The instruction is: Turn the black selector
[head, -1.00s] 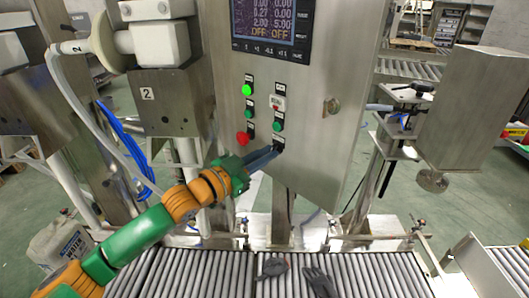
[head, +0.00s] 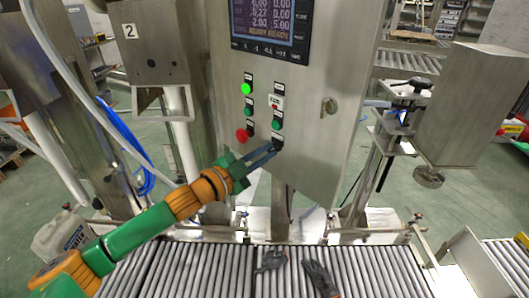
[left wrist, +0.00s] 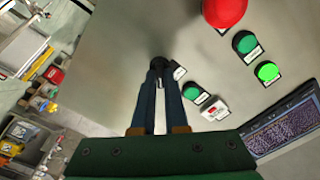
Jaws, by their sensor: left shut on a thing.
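The black selector (head: 277,142) is the small dark knob at the lower right of the control panel's buttons. In the left wrist view, the selector (left wrist: 157,64) shows at the ends of the two dark fingers. My left gripper (head: 273,149) reaches up to it from the lower left. Its fingertips (left wrist: 157,72) are closed around the knob, which they partly hide. The knob's exact angle is too small to read. My right gripper is out of view.
A red button (head: 242,135), a lit green button (head: 246,88) and a dark green button (head: 276,124) sit close by on the panel. The display (head: 270,22) reads READY READY. Dark gloves (head: 319,279) lie on the roller conveyor (head: 215,270) below.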

